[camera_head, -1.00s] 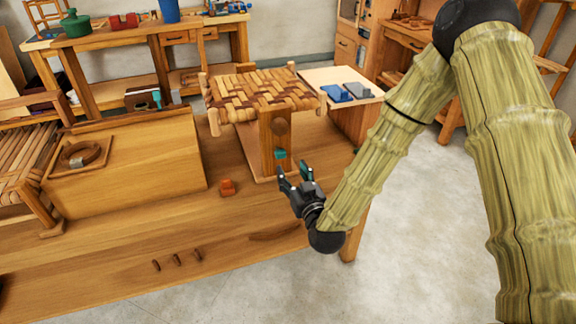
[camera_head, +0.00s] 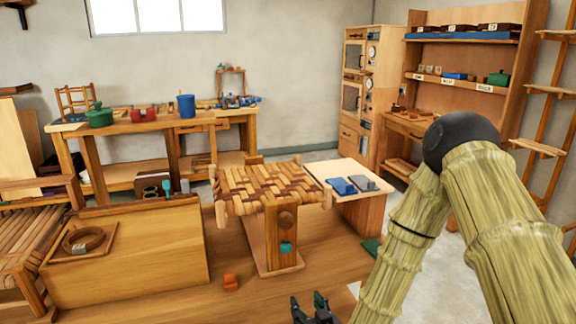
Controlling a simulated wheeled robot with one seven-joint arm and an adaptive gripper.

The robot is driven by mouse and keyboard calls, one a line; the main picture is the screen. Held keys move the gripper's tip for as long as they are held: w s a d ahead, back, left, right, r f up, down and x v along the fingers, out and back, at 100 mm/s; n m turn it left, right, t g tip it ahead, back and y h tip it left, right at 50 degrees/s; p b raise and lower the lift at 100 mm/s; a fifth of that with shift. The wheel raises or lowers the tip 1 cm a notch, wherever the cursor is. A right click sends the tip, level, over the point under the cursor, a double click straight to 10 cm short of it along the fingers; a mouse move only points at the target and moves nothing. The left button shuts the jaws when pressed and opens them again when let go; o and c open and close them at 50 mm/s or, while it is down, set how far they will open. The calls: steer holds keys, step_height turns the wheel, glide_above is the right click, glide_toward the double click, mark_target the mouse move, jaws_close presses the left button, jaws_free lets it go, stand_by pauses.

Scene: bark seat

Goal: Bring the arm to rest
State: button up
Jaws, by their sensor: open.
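My gripper (camera_head: 308,304) is at the bottom edge of the view, in front of the woven stool seat. Its dark fingers stand apart with nothing visible between them. The lower part of the gripper is cut off by the picture's edge. My bamboo-like arm fills the right side, bent at a black joint, and its forearm slopes down to the left. The woven bark seat (camera_head: 265,183) sits on a wooden stand (camera_head: 281,225) on the workbench (camera_head: 340,252), apart from my gripper.
A small orange block (camera_head: 230,282) lies on the bench left of my gripper. A wooden box-like stand (camera_head: 135,255) with a coiled ring (camera_head: 84,240) is at left. A side table (camera_head: 355,195) holds blue and grey items. Shelves (camera_head: 465,70) and a back table (camera_head: 150,127) stand behind.

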steer(key=s+d+f+m+g+h, duration=0.1)
steer(key=s+d+f+g, duration=0.3)
steer(key=s+f, duration=0.45)
steer(key=s+d+f+m+g+h, duration=0.1)
steer(key=s+d+f+g, duration=0.25)
steer(key=s+f, duration=0.5)
steer(key=s+d+f+g+h, duration=0.1)
steer(key=s+d+f+g, duration=0.1)
steer(key=s, duration=0.5)
steer(key=s+d+f+m+g+h, duration=0.1)
steer(key=s+d+f+g, duration=0.1)
steer(key=s+d, duration=0.2)
steer(key=s+d+f+g+h, duration=0.1)
steer(key=s+d+f+g, duration=0.2)
steer(key=s, duration=0.7)
steer(key=shift+d+m+p, duration=0.25)
steer(key=shift+m+p, duration=0.1)
steer(key=shift+m, duration=0.05)
steer(key=shift+r, duration=0.1)
